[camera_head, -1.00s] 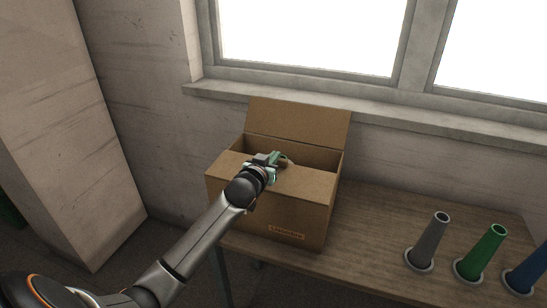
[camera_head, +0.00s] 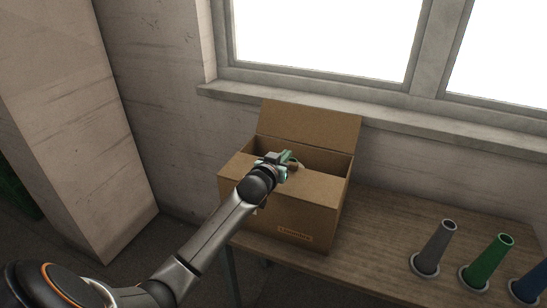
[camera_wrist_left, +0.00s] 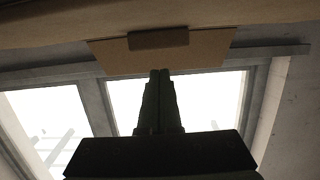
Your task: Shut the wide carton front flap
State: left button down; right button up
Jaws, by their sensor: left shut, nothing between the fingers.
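The brown cardboard carton (camera_head: 330,215) stands on the table with its back flap (camera_head: 308,128) raised. Its front flap (camera_head: 310,186) leans inward over the front part of the opening, and a dark gap shows behind it. A small brown tab (camera_head: 300,166) shows at the flap's inner edge. My left gripper (camera_head: 289,157) is shut and empty, over the front flap beside the tab. My arm hides part of the flap, and I cannot tell whether the fingers touch it. In the left wrist view the shut fingers (camera_wrist_left: 160,75) point toward brown cardboard. My right gripper is out of view.
The window sill (camera_head: 385,120) and wall are close behind the carton. A pale pillar (camera_head: 80,130) stands at left.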

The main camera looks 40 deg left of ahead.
pick_arm(q)
notch_tip(320, 180, up, 3)
jog(key=shift+f+p, duration=0.2)
jog(key=shift+p, duration=0.4)
jog(key=shift+s+d+f+b, duration=0.15)
jog(key=shift+s+f+b, duration=0.05)
jog(key=shift+s+b, duration=0.2)
jog(key=shift+s+d+f+b, duration=0.15)
jog(key=shift+s+b, duration=0.1)
jog(key=shift+s, duration=0.15)
jog(key=r, duration=0.2)
send_over(287, 197)
jog(key=s+a, duration=0.1)
jog(key=a, duration=0.3)
jog(key=shift+f, duration=0.1)
jog(key=shift+s+d+r, duration=0.15)
jog(key=shift+s+r, duration=0.1)
jog(key=shift+s, duration=0.3)
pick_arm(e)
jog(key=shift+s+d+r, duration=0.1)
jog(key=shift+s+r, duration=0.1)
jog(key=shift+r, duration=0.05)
pick_arm(q)
jog(key=shift+f, duration=0.1)
